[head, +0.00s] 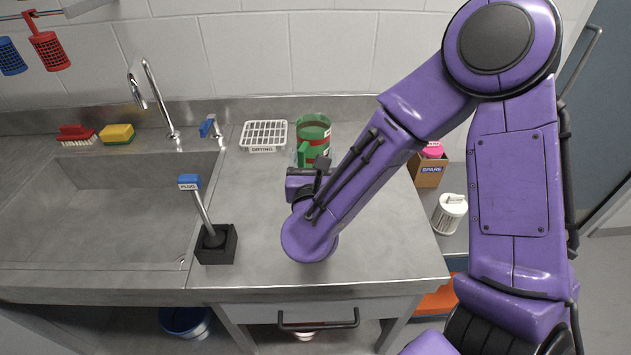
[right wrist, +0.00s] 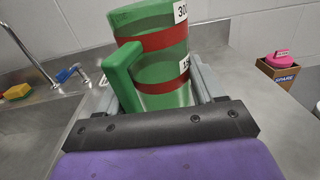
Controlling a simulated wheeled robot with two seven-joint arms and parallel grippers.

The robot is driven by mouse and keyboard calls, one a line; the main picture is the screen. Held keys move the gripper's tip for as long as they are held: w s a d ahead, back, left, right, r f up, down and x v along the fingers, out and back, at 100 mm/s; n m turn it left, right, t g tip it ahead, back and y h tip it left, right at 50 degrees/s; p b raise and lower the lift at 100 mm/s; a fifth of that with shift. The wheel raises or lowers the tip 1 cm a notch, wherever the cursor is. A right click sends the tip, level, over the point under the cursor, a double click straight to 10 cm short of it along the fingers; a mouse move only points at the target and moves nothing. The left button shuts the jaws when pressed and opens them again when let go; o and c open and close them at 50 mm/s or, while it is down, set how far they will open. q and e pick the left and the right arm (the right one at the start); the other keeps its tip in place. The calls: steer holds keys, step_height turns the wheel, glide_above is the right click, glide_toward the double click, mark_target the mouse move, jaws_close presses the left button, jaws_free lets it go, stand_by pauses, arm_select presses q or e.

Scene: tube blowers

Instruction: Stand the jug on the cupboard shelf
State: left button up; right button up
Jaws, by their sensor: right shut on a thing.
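The jug (head: 313,132) is green and see-through with red bands, white number labels and a green handle. It stands roughly upright over the back of the steel counter, just right of the drying rack. My right gripper (head: 311,172) reaches it from the front. In the right wrist view the jug (right wrist: 163,62) is between the two fingers of my right gripper (right wrist: 163,84), which is shut on it, with the handle towards the left finger. I cannot tell whether its base touches the counter. I cannot make out the cupboard shelf for certain. My left gripper is not seen.
A white drying rack (head: 264,135) lies left of the jug. A blue-topped plug tool (head: 203,207) stands in a black holder by the sink (head: 100,205). A spare box (head: 430,172) and a white canister (head: 449,213) are at right. A drawer handle (head: 318,321) juts out at the front.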

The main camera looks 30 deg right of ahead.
steer(key=w+d+f, duration=0.2)
steer(key=w+f, duration=0.1)
steer(key=w+d+f, duration=0.1)
steer(key=f, duration=0.1)
steer(key=shift+w+f+p, duration=0.1)
steer(key=shift+w+p, duration=0.2)
steer(key=shift+w, duration=0.05)
steer(key=shift+d+f, duration=0.1)
steer(key=shift+f, duration=0.1)
steer(key=f, duration=0.4)
steer(key=shift+w+d, duration=0.15)
steer(key=shift+w, duration=0.15)
steer(key=shift+s+r, duration=0.1)
steer(key=shift+s, duration=0.05)
steer(key=shift+s, duration=0.1)
steer(key=o, duration=1.2)
steer(key=shift+c, duration=0.2)
